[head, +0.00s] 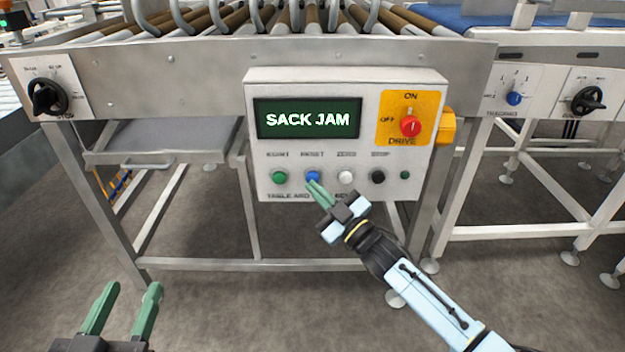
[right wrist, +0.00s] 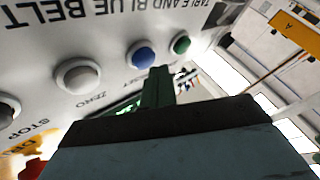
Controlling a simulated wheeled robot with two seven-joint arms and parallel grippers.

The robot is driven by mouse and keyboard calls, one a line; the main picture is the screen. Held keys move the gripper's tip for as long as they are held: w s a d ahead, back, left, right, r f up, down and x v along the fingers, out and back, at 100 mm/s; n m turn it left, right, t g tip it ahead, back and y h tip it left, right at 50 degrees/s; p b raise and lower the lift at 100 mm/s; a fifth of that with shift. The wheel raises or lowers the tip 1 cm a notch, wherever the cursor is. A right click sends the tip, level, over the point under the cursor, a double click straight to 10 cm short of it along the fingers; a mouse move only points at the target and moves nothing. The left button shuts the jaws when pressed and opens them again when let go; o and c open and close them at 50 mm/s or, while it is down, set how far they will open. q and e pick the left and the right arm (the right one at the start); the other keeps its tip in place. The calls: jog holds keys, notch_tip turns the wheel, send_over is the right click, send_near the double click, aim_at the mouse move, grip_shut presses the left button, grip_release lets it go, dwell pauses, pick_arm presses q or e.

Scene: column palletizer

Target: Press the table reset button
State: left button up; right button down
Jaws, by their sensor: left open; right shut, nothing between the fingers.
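The control box (head: 350,87) carries a row of buttons. The blue button (head: 312,177), under a label that reads as RESET, sits between a green one and a white one. My right gripper (head: 315,188) is shut and empty, its tips at the lower edge of the blue button. In the right wrist view, which is upside down, the fingertips (right wrist: 159,72) are close to the blue button (right wrist: 143,54); I cannot tell whether they touch it. My left gripper (head: 121,305) is open and empty at the lower left, away from the box.
The green button (head: 279,177), white button (head: 345,177) and black button (head: 378,177) flank the blue one. The display (head: 307,119) reads SACK JAM. A red drive knob (head: 410,126) is at the upper right. A roller table (head: 200,75) stands behind the box.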

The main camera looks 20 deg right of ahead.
jog(key=shift+w+d, duration=0.2)
jog(key=shift+w, duration=0.45)
dwell(0.7)
dwell(0.3)
jog(key=shift+s+a+p, duration=0.25)
jog(key=shift+s+p, duration=0.25)
jog(key=shift+s, duration=0.4)
jog(key=s+p, duration=0.1)
jog(key=s, duration=0.1)
jog(key=s+a+p, duration=0.1)
jog(key=s+p, duration=0.1)
jog(key=s, duration=0.1)
jog(key=shift+a, duration=0.2)
